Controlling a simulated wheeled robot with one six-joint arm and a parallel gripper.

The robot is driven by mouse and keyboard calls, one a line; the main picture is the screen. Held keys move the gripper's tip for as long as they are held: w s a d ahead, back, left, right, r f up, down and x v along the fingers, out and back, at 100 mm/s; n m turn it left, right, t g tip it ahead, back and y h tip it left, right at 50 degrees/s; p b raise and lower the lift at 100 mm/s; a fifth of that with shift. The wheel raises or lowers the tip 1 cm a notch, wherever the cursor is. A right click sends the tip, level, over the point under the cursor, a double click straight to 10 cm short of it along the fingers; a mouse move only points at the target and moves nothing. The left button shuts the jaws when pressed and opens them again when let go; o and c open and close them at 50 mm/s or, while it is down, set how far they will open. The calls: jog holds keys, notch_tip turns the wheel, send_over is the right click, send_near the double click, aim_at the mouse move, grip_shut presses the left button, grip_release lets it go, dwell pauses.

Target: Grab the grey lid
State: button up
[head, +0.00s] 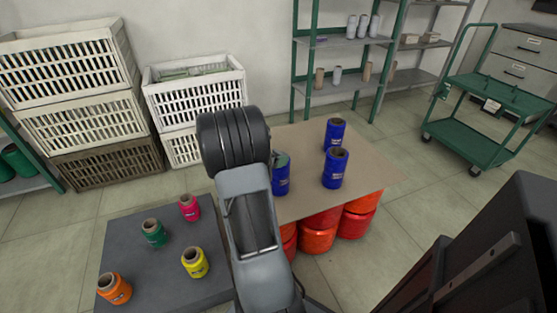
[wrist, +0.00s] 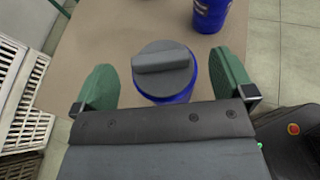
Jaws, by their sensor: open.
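The grey lid (wrist: 163,68) is round with a raised bar across its top. In the wrist view it sits on top of a blue container (wrist: 170,98), whose side shows below and beside its rim. My gripper (wrist: 166,78) is open, with one green finger left of the lid and one right of it, and visible gaps on both sides. Nothing is held. In the head view the blue container (head: 281,181) is partly hidden behind my arm, and I cannot make out the lid clearly there.
Two blue spools (head: 335,168) (head: 335,133) stand right of the container on the brown tabletop (head: 375,178); red-orange drums (head: 318,240) are below it. A dark table (head: 150,265) at the left holds several coloured spools. White crates (head: 195,95) and a green cart (head: 490,110) stand farther back.

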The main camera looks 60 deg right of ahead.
aim_at(277, 153)
jog(key=shift+b+x, duration=0.3)
jog(key=shift+x, duration=1.4)
jog(key=shift+w+f, duration=0.1)
jog(key=shift+c, duration=0.2)
jog(key=c, duration=0.8)
